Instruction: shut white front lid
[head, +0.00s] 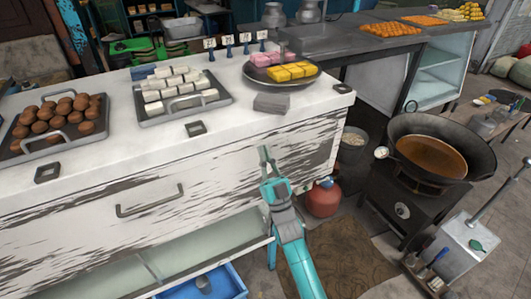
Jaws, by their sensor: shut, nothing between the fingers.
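The white front lid (92,218) is a scuffed white panel with dark streaks on the front of the white counter (238,113). It has a grey bar handle (150,201) left of the middle. The panel hangs down below the counter top, and I cannot tell whether it is fully flush. My gripper (267,157) is at the end of a teal arm, in front of the right part of the counter front. It is shut and empty, well to the right of the handle. I cannot tell whether it touches the panel.
Trays of brown balls (55,126) and white blocks (180,92) and a plate of sweets (283,72) stand on the counter. A blue crate (205,284) is below. A red pot (322,201) and a large wok (440,146) stand right. Floor lies between.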

